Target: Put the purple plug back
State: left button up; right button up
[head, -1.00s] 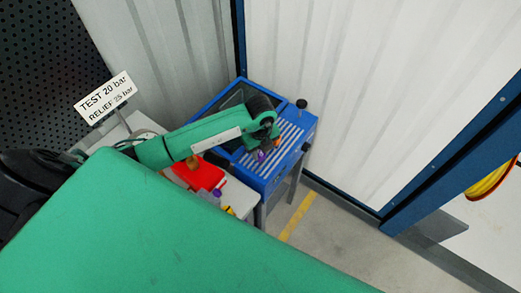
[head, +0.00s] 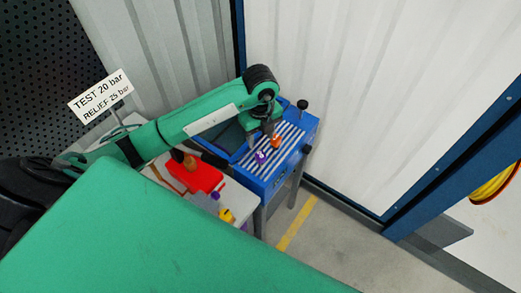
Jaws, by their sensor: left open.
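A small purple piece (head: 262,156) stands on the striped top of the blue bench unit (head: 284,178), beside an orange piece (head: 275,142). Another small purple thing (head: 215,196) is near the red container on the white table. I cannot tell from this view which purple piece is the plug, and no empty seat for it can be made out. My left gripper (head: 267,133) points down just above the striped top, behind the purple and orange pieces. It is open and seems empty, its fingers small and partly dark. My right gripper is not in view.
The white table (head: 246,198) holds a red container (head: 200,177) and a yellow thing (head: 227,215). A black knob (head: 302,104) stands on the unit's far corner. A sign (head: 100,96) stands at left. My green arm link covers the lower foreground.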

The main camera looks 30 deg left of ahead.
pick_arm(q)
notch_tip(320, 180, up, 4)
jog(key=shift+f+b, duration=0.15)
jog(key=shift+b, duration=0.25)
